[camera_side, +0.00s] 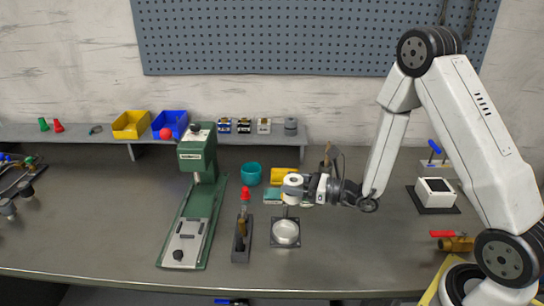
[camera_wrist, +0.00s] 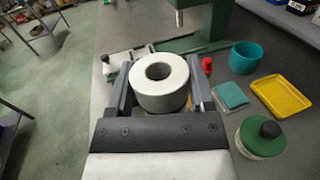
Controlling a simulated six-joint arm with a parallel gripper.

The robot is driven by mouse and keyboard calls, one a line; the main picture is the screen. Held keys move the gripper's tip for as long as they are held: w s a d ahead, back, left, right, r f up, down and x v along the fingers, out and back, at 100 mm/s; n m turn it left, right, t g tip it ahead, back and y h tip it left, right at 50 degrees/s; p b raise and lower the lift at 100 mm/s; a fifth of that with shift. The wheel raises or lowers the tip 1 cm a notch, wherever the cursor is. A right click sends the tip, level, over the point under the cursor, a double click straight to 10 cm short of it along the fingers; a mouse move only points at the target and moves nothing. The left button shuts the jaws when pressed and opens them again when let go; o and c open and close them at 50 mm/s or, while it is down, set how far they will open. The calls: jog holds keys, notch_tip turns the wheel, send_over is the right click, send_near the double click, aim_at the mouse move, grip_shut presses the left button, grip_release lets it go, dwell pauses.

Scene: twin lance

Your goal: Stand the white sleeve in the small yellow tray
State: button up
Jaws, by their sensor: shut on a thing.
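The white sleeve (camera_side: 292,186) is a short, thick ring with a round hole through it. My gripper (camera_side: 299,189) is shut on it and holds it up above the bench. In the wrist view the sleeve (camera_wrist: 159,82) sits between the two fingers with its hole facing the camera. The small yellow tray (camera_wrist: 283,97) lies flat on the bench, to the right of the sleeve in the wrist view, and looks empty. In the side view the tray (camera_side: 280,174) is behind the sleeve and partly hidden by it and my gripper.
A teal cup (camera_wrist: 248,57), a teal block (camera_wrist: 231,95) and a green-lidded jar (camera_wrist: 259,137) stand close to the tray. A green press (camera_side: 197,165) and a red-topped tool (camera_side: 245,194) stand left. A round pale dish (camera_side: 286,232) is in front.

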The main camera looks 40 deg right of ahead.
jog(key=shift+s+a+f+n+g+y, duration=0.4)
jog(key=shift+s+a+n+g+y, duration=0.25)
jog(key=shift+s+y, duration=0.2)
jog(key=s+a+f+n+g+y, duration=0.1)
jog(key=s+f+n+g+y, duration=0.1)
jog(key=s+n+g+y, duration=0.5)
jog(key=s+a+f+n+g, duration=0.1)
jog(key=s+f+n+g, duration=0.3)
jog(key=s+g, duration=0.75)
jog(key=s+d+n+g+h, duration=0.3)
jog(key=s+d+n+g, duration=0.2)
jog(key=s, duration=0.3)
jog(key=s+d+n+g+h, duration=0.4)
jog(key=s+d+n+g, duration=0.15)
jog(key=s, duration=0.25)
jog(key=s+d+r+n+g+h, duration=0.3)
jog(key=s+d+n+h, duration=0.3)
jog(key=d+n+h, duration=0.55)
jog(key=w+d+r+n+t+h, duration=0.3)
jog(key=d+n+t+h, duration=0.1)
jog(key=h, duration=0.7)
jog(key=d+n, duration=0.1)
jog(key=d, duration=0.1)
jog(key=shift+d+r+t+h, duration=0.2)
jog(key=shift+d+t+h, duration=0.15)
jog(key=shift+d+h, duration=0.05)
